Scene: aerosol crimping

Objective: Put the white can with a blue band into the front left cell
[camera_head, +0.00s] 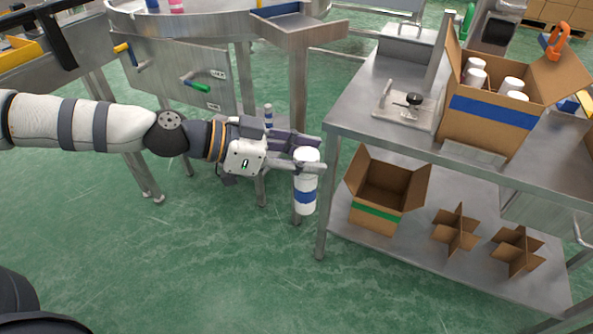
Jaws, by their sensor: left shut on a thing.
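My left gripper (308,154) comes in from the left and is shut on the white can with a blue band (305,178). The can hangs upright in the air, just left of the metal bench's front left leg. A cardboard box with a blue band (487,119) stands open on the bench's upper top at the right. Several white cans stand inside it; its cell walls are mostly hidden. My right gripper is not in view.
The bench (350,119) has a metal fixture with a black knob (408,100) left of the box. Its lower shelf holds an open box with a green band (377,218) and two cardboard dividers (456,232). A round metal table (200,24) stands behind my arm. Green floor is free in front.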

